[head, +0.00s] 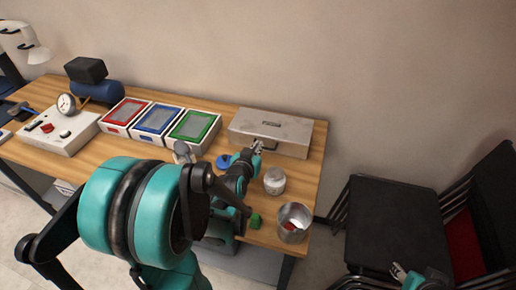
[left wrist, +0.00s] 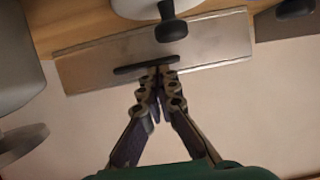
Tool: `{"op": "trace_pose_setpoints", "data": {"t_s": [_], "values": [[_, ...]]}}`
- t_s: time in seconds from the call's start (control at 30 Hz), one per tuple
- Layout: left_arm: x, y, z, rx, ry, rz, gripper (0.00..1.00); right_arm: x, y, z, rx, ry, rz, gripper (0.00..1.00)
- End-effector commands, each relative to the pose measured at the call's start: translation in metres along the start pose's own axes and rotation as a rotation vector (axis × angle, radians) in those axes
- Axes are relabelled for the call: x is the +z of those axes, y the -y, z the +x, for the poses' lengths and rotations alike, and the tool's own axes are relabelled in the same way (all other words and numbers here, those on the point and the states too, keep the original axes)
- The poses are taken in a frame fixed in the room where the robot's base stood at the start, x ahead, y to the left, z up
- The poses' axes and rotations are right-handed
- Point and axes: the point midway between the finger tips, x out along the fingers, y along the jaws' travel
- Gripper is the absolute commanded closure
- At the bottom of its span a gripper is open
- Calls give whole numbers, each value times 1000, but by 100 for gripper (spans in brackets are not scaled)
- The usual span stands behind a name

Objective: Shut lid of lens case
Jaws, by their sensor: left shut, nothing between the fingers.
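The lens case, a grey metal box (head: 294,128), stands at the back right of the wooden table. Its lid looks down, with no gap that I can make out. A dark handle shows on the case, and in the left wrist view the case (left wrist: 215,42) spans the upper middle. My left gripper (head: 258,147) is at the front of the case, shut and empty. In the left wrist view its fingertips (left wrist: 158,72) overlap the handle; I cannot tell whether they touch it. A teal piece of my right gripper (head: 399,270) shows at the bottom right, its fingers unclear.
Red, blue and green framed trays (head: 193,127) stand left of the case. Black chairs (head: 390,215) stand right of the table.

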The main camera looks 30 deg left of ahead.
Motion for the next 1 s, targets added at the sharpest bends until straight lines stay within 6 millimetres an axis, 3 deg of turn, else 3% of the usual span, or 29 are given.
{"op": "trace_pose_setpoints", "data": {"t_s": [0.03,0.57,1.0], "values": [[20,-3,-2,13,56,6,100,2,0,3,0,0,0,56],[20,-2,-7,10,54,8,100,2,0,4,0,0,0,56],[10,-3,-68,3,22,6,100,2,0,2,0,0,0,56]]}}
